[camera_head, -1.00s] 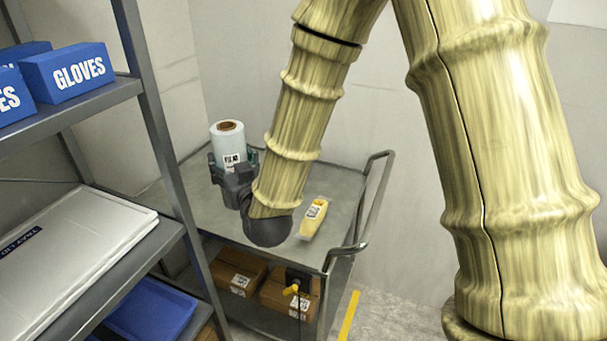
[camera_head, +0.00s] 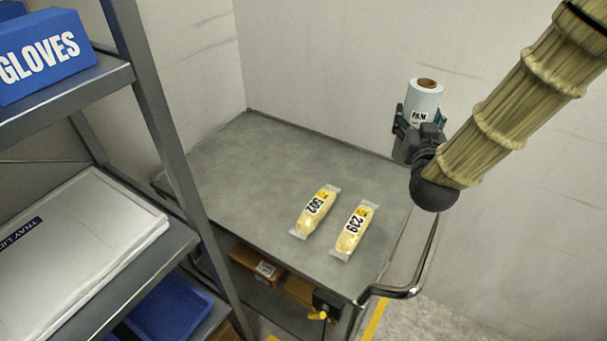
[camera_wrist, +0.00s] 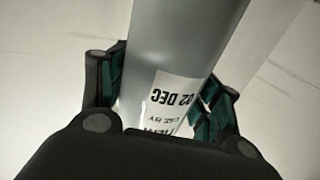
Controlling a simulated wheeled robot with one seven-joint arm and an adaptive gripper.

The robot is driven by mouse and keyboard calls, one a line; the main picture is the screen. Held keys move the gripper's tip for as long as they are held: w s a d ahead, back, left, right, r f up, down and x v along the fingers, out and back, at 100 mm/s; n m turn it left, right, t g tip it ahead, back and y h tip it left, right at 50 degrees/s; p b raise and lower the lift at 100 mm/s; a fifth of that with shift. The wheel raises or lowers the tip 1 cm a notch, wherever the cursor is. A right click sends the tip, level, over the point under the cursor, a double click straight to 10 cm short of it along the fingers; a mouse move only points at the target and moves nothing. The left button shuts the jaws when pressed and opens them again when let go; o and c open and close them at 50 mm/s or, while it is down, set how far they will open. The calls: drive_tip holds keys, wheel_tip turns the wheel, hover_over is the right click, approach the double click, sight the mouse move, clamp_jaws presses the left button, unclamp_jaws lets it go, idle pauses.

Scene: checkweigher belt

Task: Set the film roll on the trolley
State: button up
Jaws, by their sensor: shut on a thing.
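The film roll (camera_head: 425,97) is a white cylinder with a brown core and a printed label. My gripper (camera_head: 412,124) is shut on it and holds it upright, at the right of the trolley in the head view. In the wrist view the roll (camera_wrist: 182,45) stands between the two green-padded fingers (camera_wrist: 165,105), with its label partly hidden. The trolley (camera_head: 240,165) has a grey top with two yellow packs lying on it, marked 502 (camera_head: 315,211) and 239 (camera_head: 354,230). The back and left of its top are bare.
A shelf rack with an upright post (camera_head: 165,130) stands at the left, holding a blue gloves box (camera_head: 45,55) and a white tray lid (camera_head: 80,235). The trolley's handle (camera_head: 405,291) is at its front right. Cartons (camera_head: 257,265) sit on its lower shelf. Walls stand behind.

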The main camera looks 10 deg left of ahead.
drive_tip(key=w+a+f+n+y+b, duration=0.1)
drive_tip(key=w+a+f+n+y, duration=0.15)
drive_tip(key=w+a+f, duration=0.65)
wheel_tip(320, 180, down, 9)
drive_tip(key=p, duration=0.2)
drive_tip(key=shift+w+a+r+g+y, duration=0.2)
drive_tip(key=shift+a+g+y, duration=0.1)
drive_tip(key=shift+a+y, duration=0.1)
drive_tip(key=shift+f+m, duration=0.25)
drive_tip(key=o, duration=1.6)
